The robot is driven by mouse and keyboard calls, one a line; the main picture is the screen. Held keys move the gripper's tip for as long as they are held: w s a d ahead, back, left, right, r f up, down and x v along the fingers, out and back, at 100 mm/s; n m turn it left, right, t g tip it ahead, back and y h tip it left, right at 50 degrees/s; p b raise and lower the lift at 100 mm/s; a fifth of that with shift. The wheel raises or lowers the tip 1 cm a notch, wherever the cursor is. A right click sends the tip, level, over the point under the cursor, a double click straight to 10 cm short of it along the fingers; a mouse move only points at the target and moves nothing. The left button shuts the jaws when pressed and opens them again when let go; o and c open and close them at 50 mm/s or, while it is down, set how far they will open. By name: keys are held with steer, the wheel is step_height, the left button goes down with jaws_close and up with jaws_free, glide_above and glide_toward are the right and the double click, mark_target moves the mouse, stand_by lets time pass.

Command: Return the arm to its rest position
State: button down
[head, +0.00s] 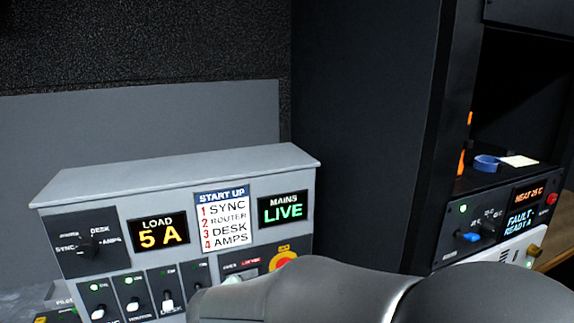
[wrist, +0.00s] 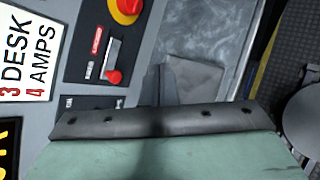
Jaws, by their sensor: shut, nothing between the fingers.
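My gripper (wrist: 162,86) shows in the wrist view, its narrow dark fingers shut and empty beyond the dark bar of my wrist. It is over the grey power panel (wrist: 60,100), close to a red-knobbed lever (wrist: 114,76); I cannot tell whether it touches anything. In the head view my grey arm (head: 310,297) crosses the bottom, in front of the panel's lower right part. My gripper is hidden or out of frame there.
A red stop button (head: 285,259) is partly hidden by my arm. A dark cabinet (head: 365,130) and another control unit (head: 500,215) stand right.

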steer(key=s+d+m+g+h, duration=0.2)
steer(key=s+d+m+g, duration=0.25)
steer(key=d+m, duration=0.65)
steer(key=s+d+f+m+g+y, duration=0.1)
steer(key=s+d+m+g+y, duration=0.1)
steer(key=s+d+m, duration=0.3)
steer(key=s+d+f+m+g+y, duration=0.2)
steer(key=s+d+m, duration=0.3)
steer(key=s+m, duration=0.4)
steer(key=shift+s+d+y, duration=0.2)
steer(key=shift+s+y, duration=0.2)
steer(key=shift+s, duration=0.5)
